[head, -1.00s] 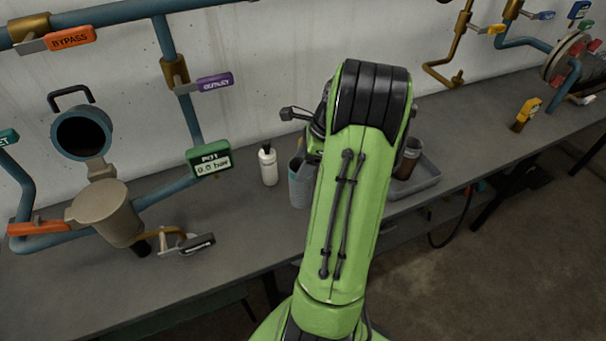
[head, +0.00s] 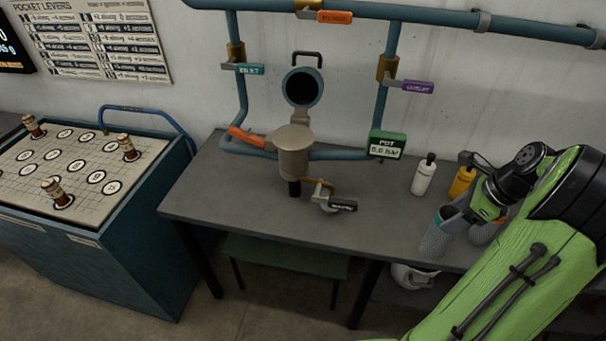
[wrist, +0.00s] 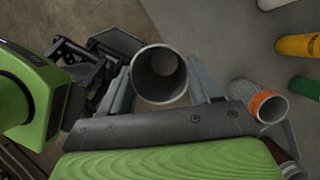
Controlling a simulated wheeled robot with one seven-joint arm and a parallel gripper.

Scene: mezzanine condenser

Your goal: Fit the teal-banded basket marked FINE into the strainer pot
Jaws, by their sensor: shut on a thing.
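My gripper (head: 462,213) is shut on a grey mesh basket (head: 438,236), which hangs upright at the right of the bench in the head view. In the wrist view the open round rim of this basket (wrist: 160,75) sits between the two fingers (wrist: 163,92). The strainer pot (head: 294,158) stands left of the gripper, well apart from the basket. Its round lid (head: 302,87) is swung up and the pot mouth is partly hidden.
An orange-banded basket (wrist: 268,106) stands close beside the gripper. A white bottle (head: 423,177) and a yellow bottle (head: 461,182) stand behind. A drain lever (head: 342,205), an orange handle (head: 246,137) and pipes surround the pot. Bare bench (head: 385,215) lies between pot and basket.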

